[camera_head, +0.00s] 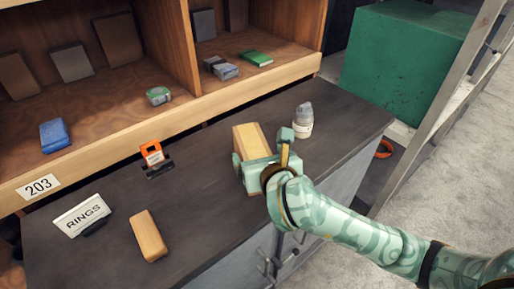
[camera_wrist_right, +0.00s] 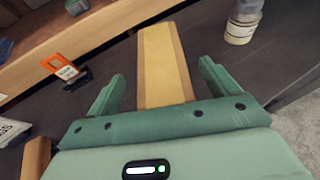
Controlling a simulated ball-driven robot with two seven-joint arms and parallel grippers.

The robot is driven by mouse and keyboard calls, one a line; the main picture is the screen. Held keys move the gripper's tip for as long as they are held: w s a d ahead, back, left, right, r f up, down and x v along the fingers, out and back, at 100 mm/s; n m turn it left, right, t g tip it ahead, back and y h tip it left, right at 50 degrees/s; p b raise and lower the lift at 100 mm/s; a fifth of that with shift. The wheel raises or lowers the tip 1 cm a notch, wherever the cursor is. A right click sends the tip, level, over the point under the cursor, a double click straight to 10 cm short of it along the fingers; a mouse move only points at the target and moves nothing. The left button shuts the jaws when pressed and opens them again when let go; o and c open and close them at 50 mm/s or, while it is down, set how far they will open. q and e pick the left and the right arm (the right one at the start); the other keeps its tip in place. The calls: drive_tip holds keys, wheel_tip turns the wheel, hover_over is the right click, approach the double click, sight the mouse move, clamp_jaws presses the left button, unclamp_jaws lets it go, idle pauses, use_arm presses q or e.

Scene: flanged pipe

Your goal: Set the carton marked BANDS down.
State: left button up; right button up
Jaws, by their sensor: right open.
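A yellow-tan box (camera_head: 250,138) stands on the dark counter in the head view. It also shows in the right wrist view (camera_wrist_right: 160,60). No BANDS marking is readable on any face I see, so I cannot tell if this is the named carton. My right gripper (camera_head: 262,155) is open, with one finger on each side of the box's near end. In the right wrist view (camera_wrist_right: 161,72) gaps show between the fingers and the box. The box's lower near part is hidden by the gripper. My left gripper is not in view.
A RINGS sign (camera_head: 82,214), a tan block (camera_head: 148,236), an orange label holder (camera_head: 153,154) and a white grey-topped bottle (camera_head: 303,122) stand on the counter (camera_head: 205,195). A wooden shelf (camera_head: 170,124) lies behind. A green crate (camera_head: 405,65) is at right.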

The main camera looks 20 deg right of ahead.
drive_tip(key=p+v, duration=0.1)
drive_tip(key=v, duration=0.7)
drive_tip(key=shift+p, duration=0.35)
